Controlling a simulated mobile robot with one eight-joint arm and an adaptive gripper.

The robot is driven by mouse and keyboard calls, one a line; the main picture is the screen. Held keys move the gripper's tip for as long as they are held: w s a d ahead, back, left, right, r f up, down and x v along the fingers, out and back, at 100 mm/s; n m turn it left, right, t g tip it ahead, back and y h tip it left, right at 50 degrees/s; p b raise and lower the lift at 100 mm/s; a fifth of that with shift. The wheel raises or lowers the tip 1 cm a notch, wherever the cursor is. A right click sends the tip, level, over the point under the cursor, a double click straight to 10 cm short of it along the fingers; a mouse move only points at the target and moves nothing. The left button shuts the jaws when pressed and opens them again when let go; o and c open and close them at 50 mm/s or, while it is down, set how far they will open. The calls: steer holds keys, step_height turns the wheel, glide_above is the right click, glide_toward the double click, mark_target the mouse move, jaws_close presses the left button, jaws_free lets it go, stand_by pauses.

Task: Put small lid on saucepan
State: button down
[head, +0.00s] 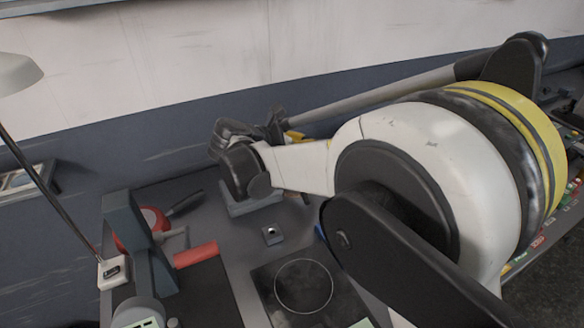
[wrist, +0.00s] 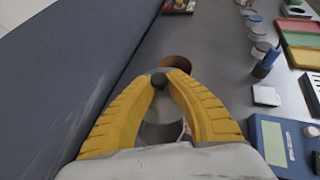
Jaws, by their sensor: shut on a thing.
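My gripper (wrist: 160,82) has its yellow fingers closed on the dark knob (wrist: 159,81) of a small grey metal lid (wrist: 160,130) in the wrist view. The lid shows between and just beyond the fingers. A copper-brown round thing (wrist: 177,62), perhaps the saucepan, shows just beyond the lid. I cannot tell whether the lid touches it. In the head view my arm hides most of the gripper and whatever it holds; only a bit of yellow (head: 294,136) shows. A red pan (head: 155,217) with a dark handle stands at left there.
A dark hob (head: 300,287) with a ring lies at the front in the head view. A grey stand (head: 137,245) rises at left. In the wrist view a blue device (wrist: 270,135), several small jars (wrist: 260,52) and coloured trays (wrist: 303,45) line the right; a wall runs along the left.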

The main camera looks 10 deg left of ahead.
steer(key=a+f, duration=0.1)
steer(key=s+a, duration=0.1)
steer(key=shift+a+f+b, duration=0.4)
steer(key=shift+s+f+b, duration=0.1)
steer(key=shift+f+b, duration=0.95)
steer(key=shift+f, duration=0.85)
steer(key=shift+f, duration=0.2)
steer(key=c, duration=1.4)
jaws_free()
steer(key=shift+c, duration=0.2)
steer(key=shift+r, duration=0.3)
steer(key=p+v, duration=0.3)
steer(key=v, duration=0.4)
steer(key=shift+s+a, duration=0.1)
steer(key=shift+s, duration=0.05)
